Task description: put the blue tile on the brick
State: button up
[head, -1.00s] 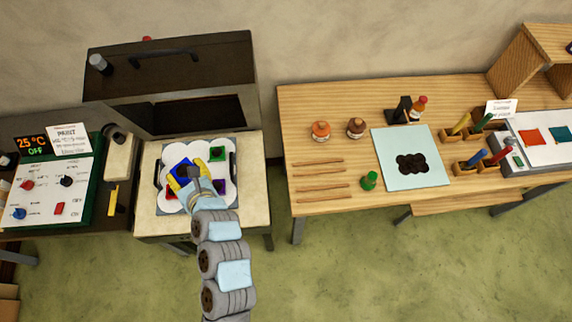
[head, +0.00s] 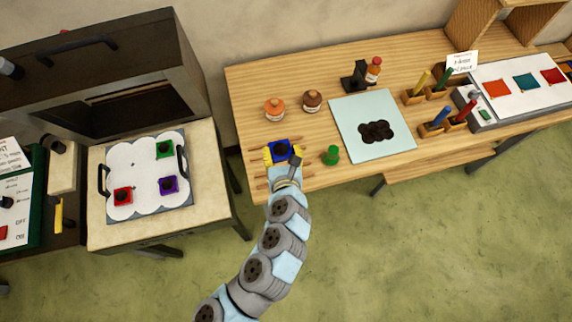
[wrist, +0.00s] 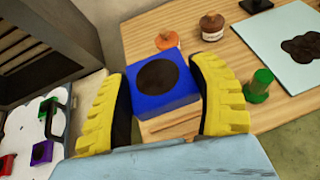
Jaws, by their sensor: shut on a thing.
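The blue tile (head: 280,145) has a dark round patch on its top; the wrist view shows it up close (wrist: 183,72). My gripper (head: 281,153) has yellow ribbed fingers and is shut on the blue tile. It holds the tile level above the left end of the wooden table, over several thin wooden sticks (head: 268,163). The sticks also show below the tile in the wrist view (wrist: 170,125). The tile hides part of them. I cannot make out which thing here is the brick.
The white scalloped tray (head: 127,155) at left carries red, green and purple tiles. A pale blue mat (head: 395,115) with a dark patch lies further right.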

jog(key=s+d+f+b, duration=0.1)
jog(key=s+f+b, duration=0.4)
jog(key=f, duration=0.4)
jog(key=shift+s+d+f, duration=0.25)
jog(key=shift+s+f, duration=0.15)
jog(key=shift+s, duration=0.15)
jog(key=b+x, duration=0.5)
jog(key=b, duration=0.1)
jog(key=shift+w+a+f, duration=0.1)
jog(key=shift+a+f, duration=0.05)
jog(key=shift+f, duration=0.15)
jog(key=b, duration=0.4)
send_over(281, 164)
notch_tip(281, 164, down, 7)
jog(key=shift+r, duration=0.1)
jog(key=shift+f, duration=0.35)
jog(key=shift+f+b, duration=0.4)
jog(key=shift+f, duration=1.05)
